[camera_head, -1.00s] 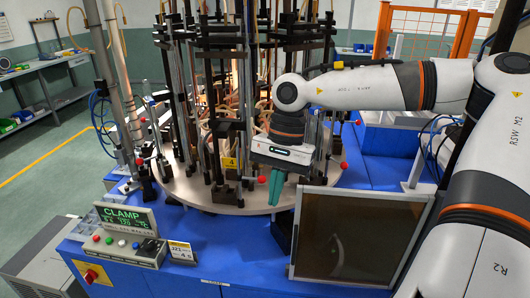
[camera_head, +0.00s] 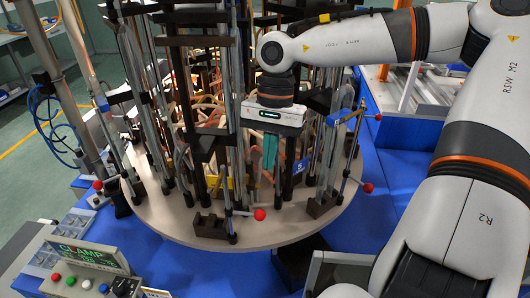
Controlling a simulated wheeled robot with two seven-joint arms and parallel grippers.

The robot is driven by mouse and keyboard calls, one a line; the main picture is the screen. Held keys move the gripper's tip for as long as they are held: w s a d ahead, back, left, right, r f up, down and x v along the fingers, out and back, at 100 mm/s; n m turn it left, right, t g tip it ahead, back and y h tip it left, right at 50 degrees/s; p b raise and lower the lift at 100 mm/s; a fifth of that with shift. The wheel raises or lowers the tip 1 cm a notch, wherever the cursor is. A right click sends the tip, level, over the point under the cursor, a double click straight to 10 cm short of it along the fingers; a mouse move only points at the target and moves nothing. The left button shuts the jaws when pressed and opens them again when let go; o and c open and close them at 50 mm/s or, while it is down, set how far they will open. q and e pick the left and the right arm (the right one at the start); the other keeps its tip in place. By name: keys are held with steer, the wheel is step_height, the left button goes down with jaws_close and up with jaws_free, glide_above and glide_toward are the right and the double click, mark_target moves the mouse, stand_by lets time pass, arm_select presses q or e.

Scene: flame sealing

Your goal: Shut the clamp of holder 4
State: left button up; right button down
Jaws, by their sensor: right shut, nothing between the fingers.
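The round turntable (camera_head: 180,222) carries several upright holders with rods and dark clamp blocks. A yellow plate (camera_head: 217,184) sits low at the front holder; its number is not readable now. In front of it a lever with a red ball (camera_head: 260,214) sticks out to the right from a thin post. I cannot tell whether that clamp is open or shut. My right gripper (camera_head: 269,153) has its teal fingers together and empty, pointing down. It appears above and slightly right of the red ball, apart from it. My left gripper is not in view.
A blue plate (camera_head: 301,165) marks the holder to the right. More red-ball levers stand out at the right (camera_head: 368,187) and left (camera_head: 97,185) of the turntable. A control box with a CLAMP display (camera_head: 88,256) is at the lower left. Tall rods crowd the middle.

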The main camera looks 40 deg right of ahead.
mark_target(239, 213)
steer(key=p+x, duration=0.2)
steer(key=x, duration=0.8)
stand_by(0.3)
